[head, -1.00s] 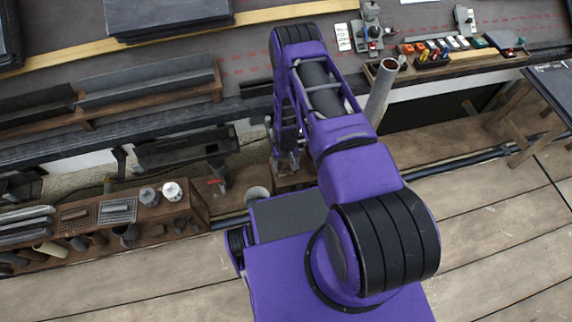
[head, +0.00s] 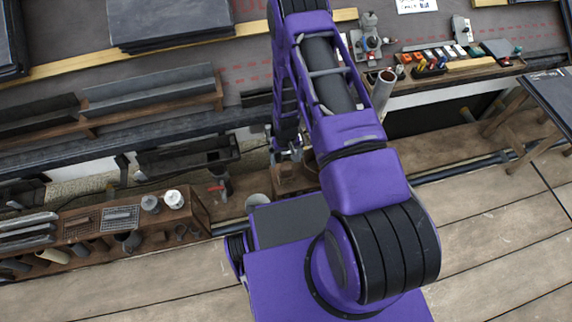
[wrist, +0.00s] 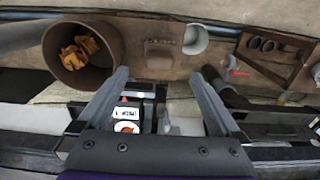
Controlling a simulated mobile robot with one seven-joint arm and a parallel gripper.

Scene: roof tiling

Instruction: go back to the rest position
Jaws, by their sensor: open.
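My gripper (head: 287,152) hangs at the end of my purple arm, low beside the front edge of the roof bench in the head view. In the wrist view its two grey fingers (wrist: 164,82) stand wide apart with nothing held between them. Below and between them shows a dark device with a white and orange label (wrist: 126,120), partly hidden by the gripper body.
A brown round container (wrist: 84,56) with orange pieces is left of the fingers in the wrist view. A wooden tool rack (head: 95,222) stands at lower left. A tray of coloured items (head: 460,66) and slates (head: 170,22) lie on the roof.

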